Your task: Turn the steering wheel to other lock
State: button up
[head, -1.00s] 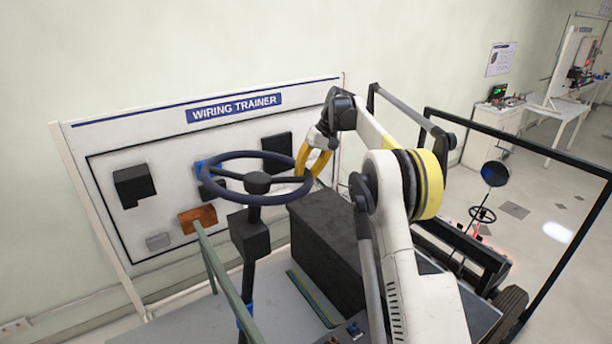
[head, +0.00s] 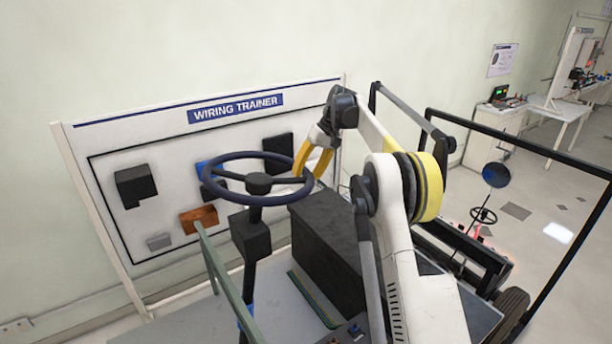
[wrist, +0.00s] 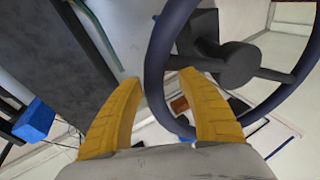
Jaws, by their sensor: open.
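The dark steering wheel (head: 259,183) stands on its column, its rim tilted and its spokes running roughly left to right in the head view. My gripper (head: 310,172), with yellow fingers, is at the right side of the rim. In the wrist view my gripper (wrist: 160,82) is open, with the fingers spread apart. I cannot tell whether either finger touches the rim. Part of the rim is hidden behind the right finger in the wrist view.
The wiring trainer board (head: 100,235) stands behind the wheel. A black box (head: 330,250) sits below the wheel to the right, and a green bar (head: 222,275) slants up at its left. A dark frame (head: 540,150) stands at the right. Open floor lies farther right.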

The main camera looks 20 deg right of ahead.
jog(key=w+v, duration=0.1)
jog(key=v, duration=0.5)
jog(key=shift+s+r, duration=0.35)
jog(key=shift+s, duration=0.1)
jog(key=shift+d, duration=0.15)
